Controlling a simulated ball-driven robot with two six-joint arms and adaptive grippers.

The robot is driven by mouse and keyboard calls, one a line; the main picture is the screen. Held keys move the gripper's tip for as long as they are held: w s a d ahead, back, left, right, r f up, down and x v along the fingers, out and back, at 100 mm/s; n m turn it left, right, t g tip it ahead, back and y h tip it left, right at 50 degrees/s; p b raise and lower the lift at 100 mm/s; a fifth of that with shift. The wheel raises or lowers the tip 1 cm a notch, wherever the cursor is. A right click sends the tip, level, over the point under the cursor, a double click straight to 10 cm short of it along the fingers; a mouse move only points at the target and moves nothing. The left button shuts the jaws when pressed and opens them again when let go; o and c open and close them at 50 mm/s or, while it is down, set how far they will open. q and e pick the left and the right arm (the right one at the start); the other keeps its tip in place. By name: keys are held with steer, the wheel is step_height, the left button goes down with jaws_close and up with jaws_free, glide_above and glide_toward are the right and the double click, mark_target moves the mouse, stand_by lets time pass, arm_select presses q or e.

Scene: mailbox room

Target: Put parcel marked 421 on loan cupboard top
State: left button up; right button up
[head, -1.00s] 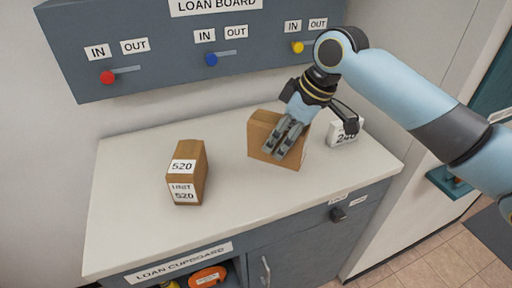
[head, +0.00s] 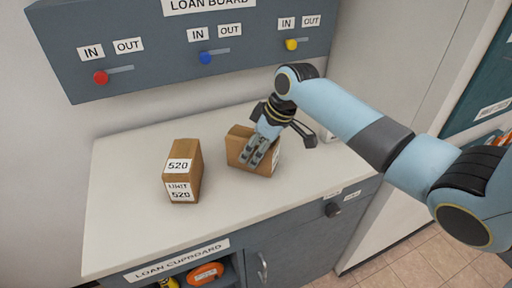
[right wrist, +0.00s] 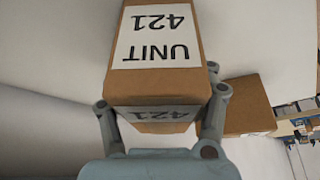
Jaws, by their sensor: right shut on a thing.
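The parcel marked 421 is a brown box with a white label reading "UNIT 421" in the right wrist view (right wrist: 153,85). In the head view the same parcel (head: 236,144) is at the middle of the pale loan cupboard top (head: 125,222), resting on it or just above; I cannot tell which. My right gripper (head: 257,158) is shut on it, with a finger on each side in the right wrist view (right wrist: 162,100). The fingers cover part of the parcel in the head view. My left gripper is not in view.
A brown parcel marked 520 (head: 182,172) stands upright on the cupboard top, left of the held parcel, with a gap between. The loan board (head: 140,65) with its coloured knobs hangs above the back. The front right of the top is clear.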

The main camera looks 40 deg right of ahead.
steer(key=o, duration=1.5)
steer(key=shift+r, duration=0.2)
steer(key=v, duration=1.1)
steer(key=shift+s+r, duration=0.2)
steer(key=shift+r, duration=0.15)
